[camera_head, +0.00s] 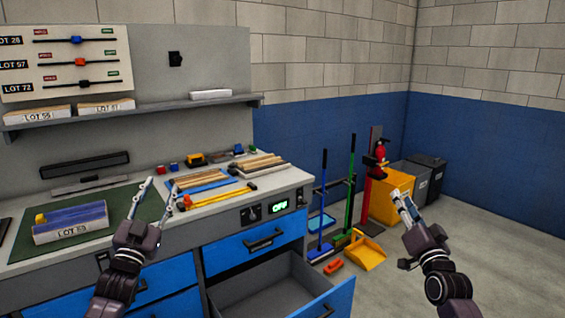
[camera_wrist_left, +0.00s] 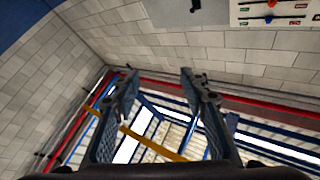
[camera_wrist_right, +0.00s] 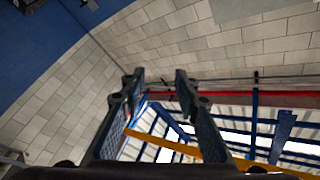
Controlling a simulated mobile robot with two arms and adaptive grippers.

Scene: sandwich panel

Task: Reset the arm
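My left gripper (camera_head: 158,192) is raised in front of the workbench, its fingers pointing up and spread apart with nothing between them. In the left wrist view my left gripper (camera_wrist_left: 158,85) shows a clear gap between its fingers. My right gripper (camera_head: 403,202) is raised over the floor to the right of the bench and looks narrow from the side. In the right wrist view my right gripper (camera_wrist_right: 160,85) has its fingers apart and empty. Both wrist views look up at the walls and ceiling.
The workbench (camera_head: 290,178) holds a green mat (camera_head: 120,200) with a labelled LOT block (camera_head: 70,222), wooden strips and small tools. An open drawer (camera_head: 275,287) sticks out below. Brooms, a yellow dustpan (camera_head: 366,254) and bins (camera_head: 392,206) stand right. Floor at far right is clear.

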